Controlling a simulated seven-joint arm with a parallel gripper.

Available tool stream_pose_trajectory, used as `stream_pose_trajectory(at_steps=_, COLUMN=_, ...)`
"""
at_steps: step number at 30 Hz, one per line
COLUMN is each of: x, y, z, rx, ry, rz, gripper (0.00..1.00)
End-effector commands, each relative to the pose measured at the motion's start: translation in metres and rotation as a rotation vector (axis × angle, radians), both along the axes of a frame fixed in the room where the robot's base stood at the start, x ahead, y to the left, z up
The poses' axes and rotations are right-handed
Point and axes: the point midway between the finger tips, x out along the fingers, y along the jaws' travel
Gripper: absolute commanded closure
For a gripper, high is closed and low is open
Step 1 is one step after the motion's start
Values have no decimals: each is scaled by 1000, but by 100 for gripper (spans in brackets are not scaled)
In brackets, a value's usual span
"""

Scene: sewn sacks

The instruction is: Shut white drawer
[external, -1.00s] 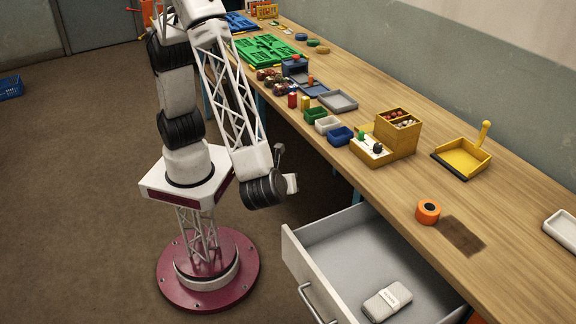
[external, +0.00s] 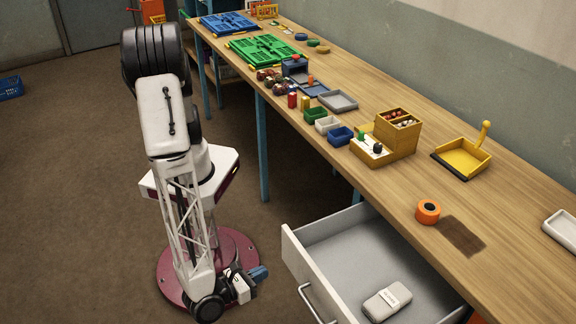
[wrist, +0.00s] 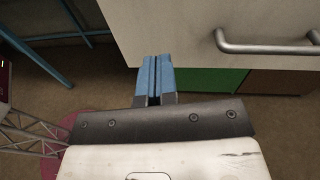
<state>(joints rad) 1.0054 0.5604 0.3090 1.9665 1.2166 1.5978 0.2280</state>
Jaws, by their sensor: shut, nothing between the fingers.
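The white drawer (external: 322,243) stands pulled out from under the wooden bench, with a white object (external: 387,301) lying inside it. Its bar handle (external: 312,304) is on the front panel. In the wrist view the drawer front (wrist: 190,30) fills the top, with the metal handle (wrist: 265,47) at the right. My gripper (external: 260,273) is low, to the left of the drawer front and apart from it in the external view. In the wrist view its blue fingers (wrist: 155,78) are together and empty, left of the handle; I cannot tell if they touch the panel.
The wooden bench (external: 520,240) runs along the right side, bearing an orange tape roll (external: 428,212), a yellow dustpan (external: 462,160), and several boxes and trays. A blue bench leg (external: 262,150) stands behind the arm.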

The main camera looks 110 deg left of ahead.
Motion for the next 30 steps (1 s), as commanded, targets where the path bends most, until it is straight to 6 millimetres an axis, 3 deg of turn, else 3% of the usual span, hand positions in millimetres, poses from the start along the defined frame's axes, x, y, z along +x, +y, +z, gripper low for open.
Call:
stream_pose_trajectory(at_steps=4, x=-12, y=-25, z=-24, rx=58, ry=-3, rz=-75, gripper=100)
stream_pose_trajectory(at_steps=10, x=-19, y=-40, z=-39, rx=94, ry=-8, rz=-124, gripper=100)
stream_pose_trajectory(at_steps=30, x=-13, y=-35, z=-40, rx=98, ry=-8, rz=-128, gripper=100)
